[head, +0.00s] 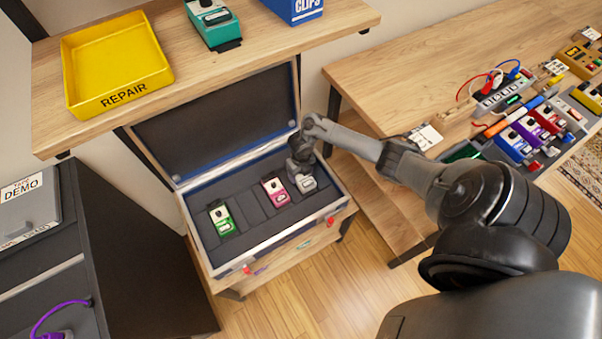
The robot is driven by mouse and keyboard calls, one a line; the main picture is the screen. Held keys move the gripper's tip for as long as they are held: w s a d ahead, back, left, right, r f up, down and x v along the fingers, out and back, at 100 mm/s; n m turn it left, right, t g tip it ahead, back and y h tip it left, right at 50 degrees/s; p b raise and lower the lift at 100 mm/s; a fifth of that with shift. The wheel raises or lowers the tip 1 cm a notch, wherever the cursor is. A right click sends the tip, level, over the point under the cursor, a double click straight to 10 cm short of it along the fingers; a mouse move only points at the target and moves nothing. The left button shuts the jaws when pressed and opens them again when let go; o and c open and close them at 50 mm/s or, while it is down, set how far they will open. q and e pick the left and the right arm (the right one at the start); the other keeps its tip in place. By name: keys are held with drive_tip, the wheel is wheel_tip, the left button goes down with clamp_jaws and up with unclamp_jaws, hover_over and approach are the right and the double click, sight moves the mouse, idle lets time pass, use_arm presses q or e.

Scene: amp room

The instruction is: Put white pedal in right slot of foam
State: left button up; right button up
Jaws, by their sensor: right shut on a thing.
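An open case with dark foam (249,209) stands at the centre, its lid raised at the back. A green pedal (222,218) sits in the foam at the left, and a pink pedal (276,191) sits right of the middle. An empty recess shows between them. The white pedal (304,182) is at the right end of the foam, beside the pink one. My right gripper (299,162) reaches in from the right and is shut on the white pedal's upper end. How deep the pedal sits is hard to tell. My left gripper is out of view.
A shelf above the lid holds a yellow REPAIR tray (115,62) and a teal pedal (213,22). A wooden table (400,75) at the right carries a pedalboard (515,140) with cables. A dark cabinet (130,260) stands left of the case.

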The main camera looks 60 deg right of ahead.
idle(0.4)
drive_tip(key=shift+w+f+b, duration=0.1)
drive_tip(key=shift+f+b, duration=0.35)
drive_tip(key=shift+b, duration=0.05)
drive_tip(key=shift+f, duration=0.2)
idle(0.6)
